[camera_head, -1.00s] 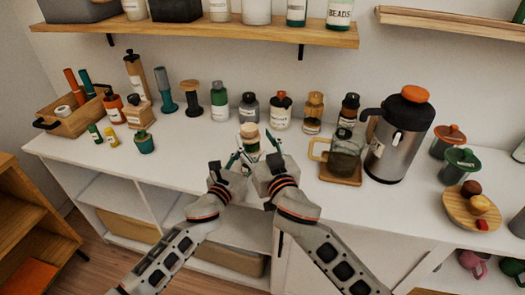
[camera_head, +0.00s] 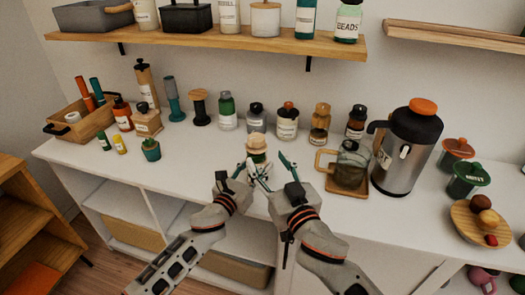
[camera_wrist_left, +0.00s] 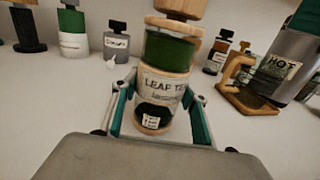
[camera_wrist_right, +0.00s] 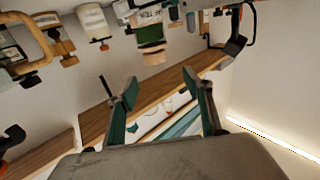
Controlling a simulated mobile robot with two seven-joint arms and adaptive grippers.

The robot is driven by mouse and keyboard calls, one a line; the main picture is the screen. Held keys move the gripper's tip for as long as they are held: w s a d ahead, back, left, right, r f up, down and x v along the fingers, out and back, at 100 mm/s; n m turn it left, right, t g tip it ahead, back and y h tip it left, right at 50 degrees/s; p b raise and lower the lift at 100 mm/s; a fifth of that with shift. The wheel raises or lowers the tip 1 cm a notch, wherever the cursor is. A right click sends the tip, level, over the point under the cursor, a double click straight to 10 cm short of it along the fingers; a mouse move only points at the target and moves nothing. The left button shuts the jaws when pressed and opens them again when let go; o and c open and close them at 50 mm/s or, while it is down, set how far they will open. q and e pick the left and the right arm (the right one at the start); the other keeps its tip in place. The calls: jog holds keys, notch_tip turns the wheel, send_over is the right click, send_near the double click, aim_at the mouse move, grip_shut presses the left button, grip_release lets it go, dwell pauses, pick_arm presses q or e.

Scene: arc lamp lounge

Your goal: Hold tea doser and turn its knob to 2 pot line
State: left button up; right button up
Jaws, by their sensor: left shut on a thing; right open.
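The tea doser (camera_head: 257,152) is a small green jar with a cream label and a light wooden top, upright near the front of the white counter. In the left wrist view the doser (camera_wrist_left: 155,98) shows its label, a green band above it and part of a wooden knob (camera_wrist_left: 180,8); the knob's top is cut off. My left gripper (camera_wrist_left: 158,112) is shut around its lower body. My right gripper (camera_head: 275,168) is open and empty just right of the doser, apart from the knob. In the right wrist view, the doser (camera_wrist_right: 150,32) appears upside down beyond the open fingers (camera_wrist_right: 159,86).
Several bottles, such as a green one (camera_head: 227,112), stand behind the doser. A glass mug (camera_head: 347,168) on a wooden coaster and a steel hot-water dispenser (camera_head: 405,150) stand to the right. A wooden caddy (camera_head: 88,128) is at left. A shelf (camera_head: 215,42) hangs above.

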aim_at(261, 145)
jog(key=shift+w+d+f+n+g+y, duration=0.65)
jog(key=shift+w+d+n+g+y, duration=0.45)
jog(key=shift+d+n+y, duration=0.8)
jog(key=shift+m, duration=0.4)
jog(key=x, duration=1.1)
jog(key=shift+w+a, duration=0.1)
jog(key=shift+a, duration=0.3)
jog(key=c, duration=1.1)
